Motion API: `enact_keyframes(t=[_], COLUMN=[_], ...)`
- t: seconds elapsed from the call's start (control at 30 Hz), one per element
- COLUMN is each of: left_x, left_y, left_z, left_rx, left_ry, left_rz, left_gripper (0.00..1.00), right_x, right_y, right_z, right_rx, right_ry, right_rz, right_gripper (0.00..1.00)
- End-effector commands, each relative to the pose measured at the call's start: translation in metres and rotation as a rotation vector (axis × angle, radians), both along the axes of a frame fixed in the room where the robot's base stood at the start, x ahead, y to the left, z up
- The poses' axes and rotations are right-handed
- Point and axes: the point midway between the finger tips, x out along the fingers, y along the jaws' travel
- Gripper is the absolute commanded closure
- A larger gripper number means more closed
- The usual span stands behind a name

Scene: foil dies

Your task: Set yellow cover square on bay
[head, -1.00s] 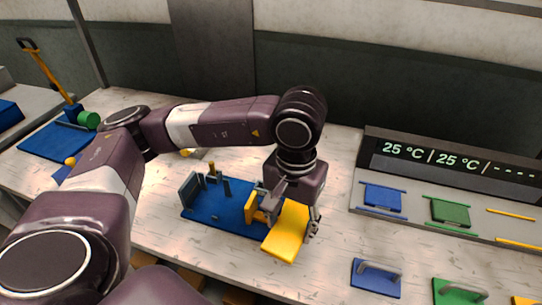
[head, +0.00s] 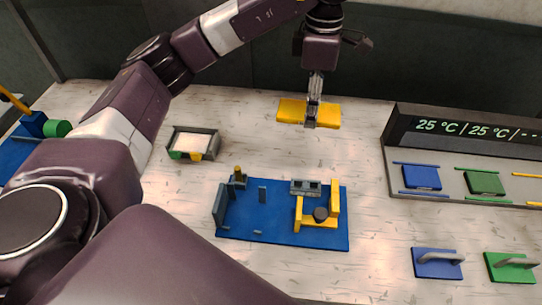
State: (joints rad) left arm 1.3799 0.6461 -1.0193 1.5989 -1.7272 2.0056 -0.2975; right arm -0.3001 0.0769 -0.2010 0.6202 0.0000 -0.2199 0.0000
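My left gripper (head: 312,122) is at the back of the table, fingers pointing down, shut on a flat yellow plate (head: 291,110). The fingers hide the plate's middle, so I cannot tell whether it is the yellow cover or whether it touches the table. The bays are on the grey panel (head: 460,195) at right. Blue (head: 422,177) and green (head: 485,182) pieces lie between rails there. Yellow rails (head: 535,204) show at the right edge, and the rest of that bay is cut off. My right gripper is not in view.
A blue base (head: 270,228) with a yellow fixture stands front centre. A small grey tray (head: 212,148) is behind it at left. Blue (head: 437,263) and green (head: 512,267) handled covers lie before the panel. The table between base and panel is clear.

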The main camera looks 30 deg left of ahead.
Motion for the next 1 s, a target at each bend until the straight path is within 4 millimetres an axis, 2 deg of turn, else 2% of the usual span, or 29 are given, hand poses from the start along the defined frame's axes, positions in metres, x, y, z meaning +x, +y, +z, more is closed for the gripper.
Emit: enact_keyframes(t=[0.07, 0.17, 0.4, 0.7, 0.83, 1.0], left_x=[0.002, 0.002, 0.001, 0.001, 0.002, 0.002], left_y=[-0.001, -0.001, -0.001, -0.001, -0.001, -0.001], left_z=[0.001, -0.008, -0.057, -0.129, -0.148, -0.159], left_rx=[-0.002, -0.002, -0.002, -0.002, -0.002, -0.002], left_ry=[0.002, 0.006, 0.01, 0.008, 0.005, 0.004], left_rz=[0.035, 0.053, 0.053, 0.053, 0.053, 0.052], left_gripper=[0.75, 0.75, 0.75, 0.75, 0.75, 0.75], right_x=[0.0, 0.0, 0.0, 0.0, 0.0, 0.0], right_y=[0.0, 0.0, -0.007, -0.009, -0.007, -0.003], right_z=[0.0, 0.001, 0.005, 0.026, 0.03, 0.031], right_rx=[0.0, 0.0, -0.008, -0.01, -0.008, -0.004], right_ry=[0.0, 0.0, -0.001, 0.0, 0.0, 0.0], right_rz=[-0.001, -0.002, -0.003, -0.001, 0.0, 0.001], right_gripper=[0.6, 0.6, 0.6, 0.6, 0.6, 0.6])
